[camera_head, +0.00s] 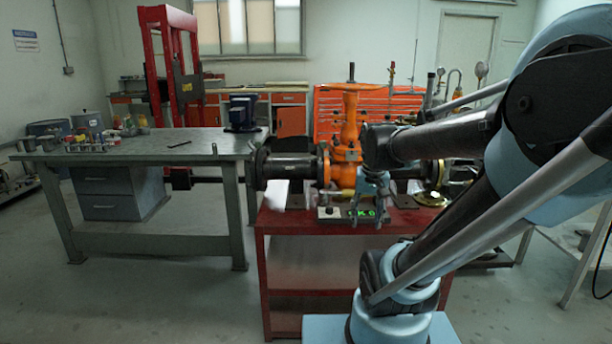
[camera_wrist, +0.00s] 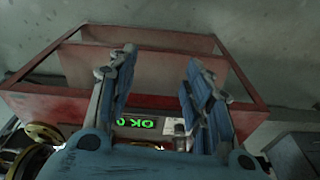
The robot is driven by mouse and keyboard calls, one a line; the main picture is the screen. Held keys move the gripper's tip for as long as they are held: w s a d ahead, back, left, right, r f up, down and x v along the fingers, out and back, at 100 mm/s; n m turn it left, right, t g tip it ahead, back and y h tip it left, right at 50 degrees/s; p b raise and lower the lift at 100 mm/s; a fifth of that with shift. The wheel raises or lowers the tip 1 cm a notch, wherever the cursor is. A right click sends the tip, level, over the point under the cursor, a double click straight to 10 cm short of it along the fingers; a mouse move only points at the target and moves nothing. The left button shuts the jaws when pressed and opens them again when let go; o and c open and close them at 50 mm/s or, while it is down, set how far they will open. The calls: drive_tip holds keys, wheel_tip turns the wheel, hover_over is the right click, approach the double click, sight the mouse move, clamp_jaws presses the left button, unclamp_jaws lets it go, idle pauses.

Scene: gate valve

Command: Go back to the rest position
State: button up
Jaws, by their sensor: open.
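My gripper (camera_head: 368,222) hangs above the front of the red bench (camera_head: 322,237), in front of the orange gate valve (camera_head: 349,125). In the wrist view its two blue fingers (camera_wrist: 160,78) are spread apart with nothing between them. My forearm and gripper hide part of the valve's right side.
A black pipe (camera_head: 290,166) runs left from the valve. A grey workbench (camera_head: 140,150) with small items stands at the left. A red press frame (camera_head: 150,65) and orange drawer cabinets (camera_head: 385,103) stand behind. The floor at front left (camera_head: 150,290) is clear.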

drive_tip(key=s+d+f+n, duration=0.1)
drive_tip(key=s+f, duration=0.5)
drive_tip(key=s, duration=0.2)
drive_tip(key=shift+d+f+n+t, duration=0.15)
drive_tip(key=shift+f+n+t, duration=0.15)
drive_tip(key=shift+w+f, duration=0.2)
drive_tip(key=shift+w, duration=0.3)
